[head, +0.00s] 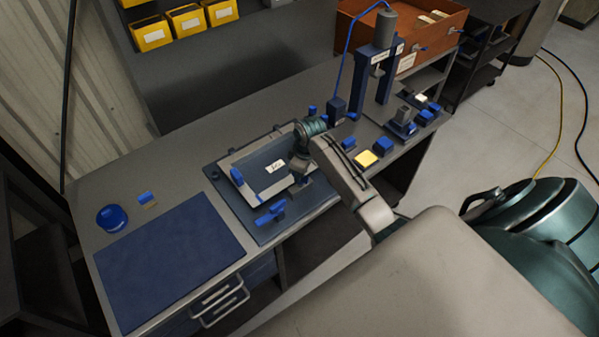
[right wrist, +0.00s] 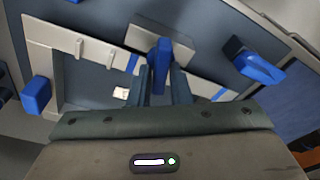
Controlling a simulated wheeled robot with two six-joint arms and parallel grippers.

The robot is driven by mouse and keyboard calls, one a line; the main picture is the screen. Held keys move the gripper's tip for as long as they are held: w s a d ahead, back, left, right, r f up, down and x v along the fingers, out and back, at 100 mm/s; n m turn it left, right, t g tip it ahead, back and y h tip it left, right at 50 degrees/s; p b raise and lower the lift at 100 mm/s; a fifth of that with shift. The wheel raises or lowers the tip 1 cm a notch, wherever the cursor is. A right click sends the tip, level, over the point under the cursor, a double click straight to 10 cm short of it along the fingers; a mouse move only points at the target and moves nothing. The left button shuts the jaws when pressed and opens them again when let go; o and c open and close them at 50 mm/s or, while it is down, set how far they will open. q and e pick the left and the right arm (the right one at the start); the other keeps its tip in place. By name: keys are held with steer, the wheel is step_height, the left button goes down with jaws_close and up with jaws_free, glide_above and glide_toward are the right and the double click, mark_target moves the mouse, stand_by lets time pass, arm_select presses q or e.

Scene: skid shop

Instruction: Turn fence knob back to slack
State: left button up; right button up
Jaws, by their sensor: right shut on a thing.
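My right gripper (head: 301,184) reaches down over the clamping board from the right in the head view. In the right wrist view its two fingers (right wrist: 161,88) are shut around an upright blue knob (right wrist: 160,60). The knob stands by the pale fence strip (right wrist: 95,50), which has a blue mark beside the knob. The head view also shows the pale strip (head: 225,166) around a dark bed with a white label (head: 275,167). In that view my gripper hides the held knob, and its turn angle is not clear. My left gripper is in neither view.
A blue cross-shaped handle (head: 271,213) sits on the board's front part, close to my gripper. Another blue knob (head: 237,177) stands at the left strip. A blue mat (head: 168,262) lies to the left. A blue press (head: 376,75) and small blocks are to the right.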

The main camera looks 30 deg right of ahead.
steer(key=shift+o, duration=0.3)
steer(key=shift+w+r+n, duration=0.2)
steer(key=shift+n, duration=0.6)
steer(key=shift+o, duration=0.7)
steer(key=n, duration=0.4)
steer(key=shift+y, duration=0.3)
steer(key=shift+n+g, duration=0.3)
steer(key=shift+n, duration=0.1)
steer(key=shift+o, duration=0.6)
steer(key=n, duration=0.4)
steer(key=shift+s+a+g, duration=0.1)
steer(key=shift+a+g, duration=0.1)
steer(key=shift+g, duration=0.1)
